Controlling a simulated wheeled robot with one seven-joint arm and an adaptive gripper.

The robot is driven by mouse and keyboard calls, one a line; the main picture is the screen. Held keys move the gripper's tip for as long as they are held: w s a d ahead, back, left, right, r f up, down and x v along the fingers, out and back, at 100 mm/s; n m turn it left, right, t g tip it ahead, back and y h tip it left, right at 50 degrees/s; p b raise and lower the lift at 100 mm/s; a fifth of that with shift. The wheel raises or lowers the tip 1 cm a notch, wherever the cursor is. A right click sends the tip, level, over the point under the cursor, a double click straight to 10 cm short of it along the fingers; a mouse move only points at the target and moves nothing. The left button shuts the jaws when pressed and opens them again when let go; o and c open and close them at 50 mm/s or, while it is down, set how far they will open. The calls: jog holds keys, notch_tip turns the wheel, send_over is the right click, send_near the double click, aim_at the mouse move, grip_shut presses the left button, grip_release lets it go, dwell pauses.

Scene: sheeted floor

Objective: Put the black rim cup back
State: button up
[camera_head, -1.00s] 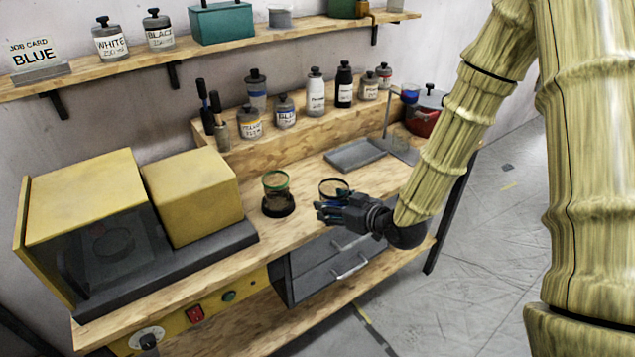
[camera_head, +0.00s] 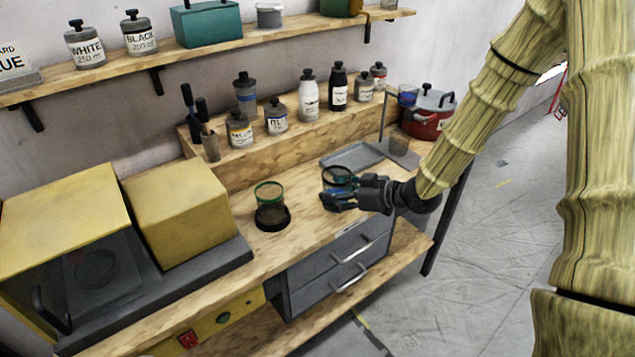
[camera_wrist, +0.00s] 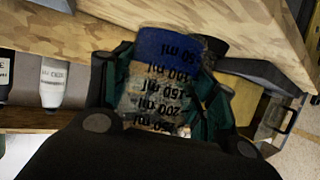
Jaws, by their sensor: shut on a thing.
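The black rim cup (camera_head: 338,177) is in my gripper (camera_head: 338,195), held over the front part of the workbench, just in front of the grey tray. In the wrist view, the cup (camera_wrist: 160,88) is clear with upside-down ml markings and a blue band at its base end. My gripper's fingers (camera_wrist: 160,95) close on it from both sides. Whether its base touches the bench cannot be told. A green rim cup (camera_head: 269,190) stands in a black round base (camera_head: 272,218) to the left of my gripper.
The grey tray (camera_head: 350,155) lies behind my gripper. A stand (camera_head: 402,157) with a small cup (camera_head: 399,142) and a red pot (camera_head: 425,118) are to the right. Several bottles line the raised step (camera_head: 240,163). A yellow machine (camera_head: 178,200) fills the left. Drawers (camera_head: 340,265) are below.

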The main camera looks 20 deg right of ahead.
jog(key=w, duration=0.3)
jog(key=w+a+p, duration=0.1)
jog(key=w, duration=0.2)
jog(key=w+a+p, duration=0.1)
jog(key=w, duration=0.2)
jog(key=shift+w+f, duration=0.2)
jog(key=shift+f, duration=0.2)
jog(key=shift+w+f+p, duration=0.15)
jog(key=shift+w+p, duration=0.05)
jog(key=shift+p, duration=0.25)
jog(key=shift+f+p, duration=0.65)
jog(key=shift+f, duration=1)
jog(key=shift+f, duration=0.2)
jog(key=o, duration=1.2)
jog(key=shift+r, duration=0.1)
